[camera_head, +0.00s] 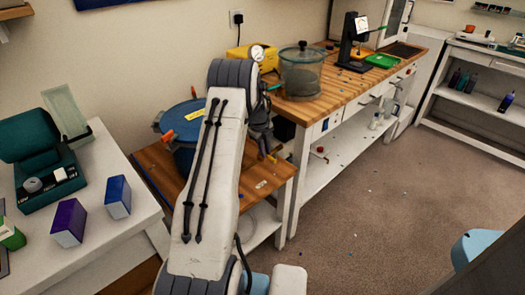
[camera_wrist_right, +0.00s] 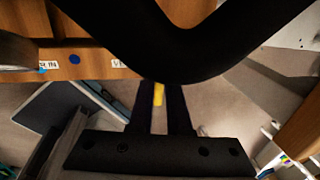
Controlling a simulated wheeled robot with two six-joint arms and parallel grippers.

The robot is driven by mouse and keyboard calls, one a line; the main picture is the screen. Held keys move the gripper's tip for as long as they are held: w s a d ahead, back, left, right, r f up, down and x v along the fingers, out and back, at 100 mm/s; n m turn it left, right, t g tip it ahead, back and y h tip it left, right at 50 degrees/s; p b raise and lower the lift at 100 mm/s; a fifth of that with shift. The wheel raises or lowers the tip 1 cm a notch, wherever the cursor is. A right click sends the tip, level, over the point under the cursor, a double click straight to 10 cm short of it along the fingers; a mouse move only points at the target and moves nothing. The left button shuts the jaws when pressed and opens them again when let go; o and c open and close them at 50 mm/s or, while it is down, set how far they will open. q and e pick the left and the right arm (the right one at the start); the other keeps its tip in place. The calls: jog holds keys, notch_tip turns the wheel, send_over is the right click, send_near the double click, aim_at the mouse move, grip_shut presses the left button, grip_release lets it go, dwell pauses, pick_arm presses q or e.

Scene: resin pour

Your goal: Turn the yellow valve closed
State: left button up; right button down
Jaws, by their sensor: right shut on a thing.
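The yellow valve (camera_wrist_right: 158,94) shows in the right wrist view as a narrow yellow strip between the two dark fingers of my right gripper (camera_wrist_right: 160,108). The gripper is shut on it, and the fingers hide most of it. In the head view my right arm reaches up the middle, and the gripper (camera_head: 266,145) is near the right edge of a low wooden table. A small yellow bit of the valve (camera_head: 271,158) shows just beside it. The valve's exact angle cannot be told. My left gripper is not in view.
A blue lidded pot (camera_head: 182,125) stands on the low wooden table (camera_head: 155,165), partly behind my arm. A clear lidded chamber (camera_head: 301,75) stands on the workbench (camera_head: 330,92) beyond. A white table (camera_head: 120,225) with boxes is at left. The floor at right is mostly clear.

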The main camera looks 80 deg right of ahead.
jog(key=shift+s+a+f, duration=0.1)
jog(key=shift+s+a, duration=0.1)
jog(key=shift+s, duration=0.15)
jog(key=c, duration=0.9)
grip_release()
jog(key=shift+o, duration=0.2)
jog(key=shift+w, duration=0.1)
jog(key=shift+w+r, duration=0.1)
jog(key=shift+r, duration=0.15)
notch_tip(320, 180, up, 10)
jog(key=w+a, duration=0.1)
jog(key=shift+a, duration=0.25)
